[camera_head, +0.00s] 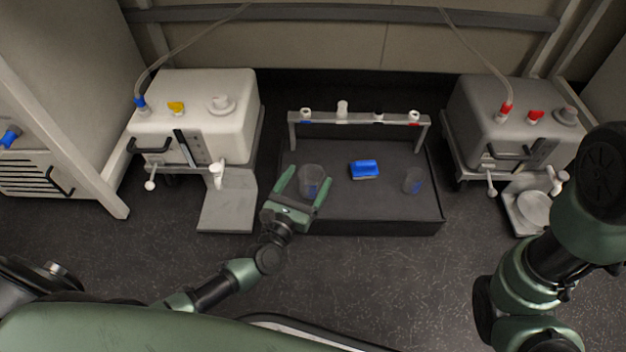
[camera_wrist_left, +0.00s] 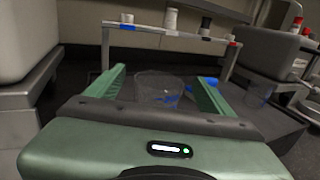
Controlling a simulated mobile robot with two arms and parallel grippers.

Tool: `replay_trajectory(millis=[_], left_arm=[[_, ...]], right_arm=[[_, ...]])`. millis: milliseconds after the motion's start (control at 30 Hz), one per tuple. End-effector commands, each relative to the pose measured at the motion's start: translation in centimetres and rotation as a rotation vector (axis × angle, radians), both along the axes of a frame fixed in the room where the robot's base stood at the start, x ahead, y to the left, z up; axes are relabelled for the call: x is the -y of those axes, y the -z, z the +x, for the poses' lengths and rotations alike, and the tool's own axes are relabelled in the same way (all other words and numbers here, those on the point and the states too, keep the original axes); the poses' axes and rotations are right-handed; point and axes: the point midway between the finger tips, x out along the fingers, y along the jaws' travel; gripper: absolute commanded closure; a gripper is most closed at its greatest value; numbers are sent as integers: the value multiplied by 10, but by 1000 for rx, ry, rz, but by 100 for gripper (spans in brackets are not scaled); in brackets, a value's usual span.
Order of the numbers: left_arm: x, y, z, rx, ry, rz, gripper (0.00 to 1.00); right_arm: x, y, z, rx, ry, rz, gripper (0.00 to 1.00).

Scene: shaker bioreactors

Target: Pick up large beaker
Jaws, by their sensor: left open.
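The large beaker (camera_head: 311,179) is clear with a blue mark and stands upright on the left part of the dark tray (camera_head: 375,226). My left gripper (camera_head: 304,177) is open, with one green finger on each side of the beaker. In the left wrist view the beaker (camera_wrist_left: 158,88) shows between the two fingers (camera_wrist_left: 160,85), with its lower part hidden by the gripper body. I cannot tell whether a finger touches it. My right arm shows at the right of the head view, but its gripper is out of view.
A smaller clear beaker (camera_head: 413,181) and a blue block (camera_head: 364,169) are on the tray. A rack (camera_head: 360,119) with several small vials stands at its back. A white machine (camera_head: 196,115) is to the left, a grey machine (camera_head: 516,125) to the right.

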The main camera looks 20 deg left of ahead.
Motion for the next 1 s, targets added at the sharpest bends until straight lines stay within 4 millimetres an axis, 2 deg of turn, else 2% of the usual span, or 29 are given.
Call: replay_trajectory(millis=[267, 400, 667, 700, 933, 1000], left_arm=[[4, 11, 39, 4, 0, 0, 17], [6, 8, 55, 3, 0, 0, 17], [6, 6, 58, 1, 0, 2, 17], [6, 6, 58, 1, 0, 2, 20], [6, 6, 58, 1, 0, 3, 83], [6, 6, 58, 2, 0, 3, 83]], right_arm=[[0, 28, 0, 0, 0, 0, 64], [0, 31, 0, 0, 0, 0, 64], [0, 30, 0, 0, 0, -1, 64], [0, 30, 0, 0, 0, -1, 64], [0, 30, 0, 1, 0, -1, 64], [0, 30, 0, 1, 0, -1, 64]])
